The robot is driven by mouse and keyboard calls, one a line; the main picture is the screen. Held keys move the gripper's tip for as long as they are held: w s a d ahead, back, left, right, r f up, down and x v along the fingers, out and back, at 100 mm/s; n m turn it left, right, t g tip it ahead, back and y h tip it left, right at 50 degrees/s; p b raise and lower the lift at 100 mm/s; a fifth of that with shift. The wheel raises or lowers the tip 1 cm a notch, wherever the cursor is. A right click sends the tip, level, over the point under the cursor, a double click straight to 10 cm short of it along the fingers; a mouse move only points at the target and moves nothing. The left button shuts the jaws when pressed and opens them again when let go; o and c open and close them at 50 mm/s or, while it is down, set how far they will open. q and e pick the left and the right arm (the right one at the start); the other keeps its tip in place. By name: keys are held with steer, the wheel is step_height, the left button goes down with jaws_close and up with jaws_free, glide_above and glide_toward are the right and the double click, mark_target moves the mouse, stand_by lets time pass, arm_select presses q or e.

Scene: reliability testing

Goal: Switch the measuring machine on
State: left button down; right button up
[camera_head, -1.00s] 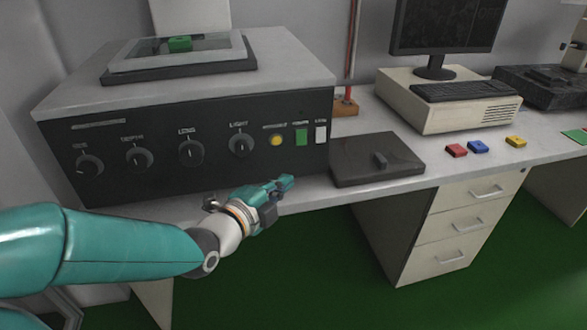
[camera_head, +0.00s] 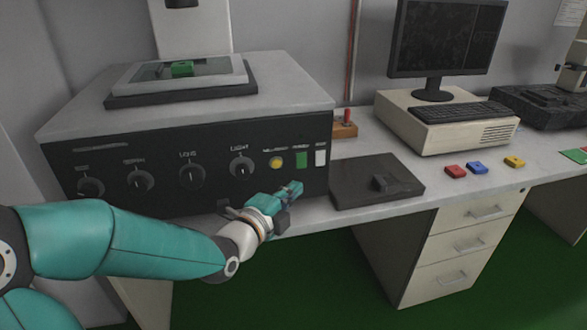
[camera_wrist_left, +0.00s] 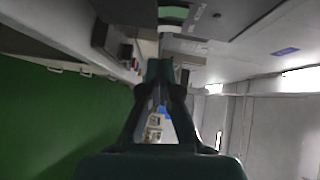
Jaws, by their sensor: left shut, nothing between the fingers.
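The measuring machine (camera_head: 190,113) is the big grey box at the left with a dark front panel. The panel carries several dark knobs, a round yellow button (camera_head: 276,163), a green rectangular switch (camera_head: 302,160) and a white one (camera_head: 320,158) at its right end. My left gripper (camera_head: 297,187) is shut and empty. Its tips are just below the green switch in the head view; whether they touch the panel I cannot tell. In the wrist view the shut fingers (camera_wrist_left: 158,72) point up the picture, below a green patch (camera_wrist_left: 174,12). My right gripper is not in view.
A dark flat box (camera_head: 350,190) with a raised knob lies on the bench right of the gripper. A computer with keyboard (camera_head: 462,112) and monitor stands behind it. Red (camera_head: 455,171), blue (camera_head: 477,168) and yellow (camera_head: 514,162) blocks lie on the bench.

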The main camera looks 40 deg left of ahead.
mark_target(306, 167)
arm_select(q)
steer(key=w+a, duration=0.1)
steer(key=w, duration=0.1)
steer(key=w+a, duration=0.1)
steer(key=w, duration=0.1)
steer(key=w+a+f, duration=0.1)
steer(key=w, duration=0.2)
steer(key=shift+a+p, duration=0.2)
steer(key=shift+p, duration=0.2)
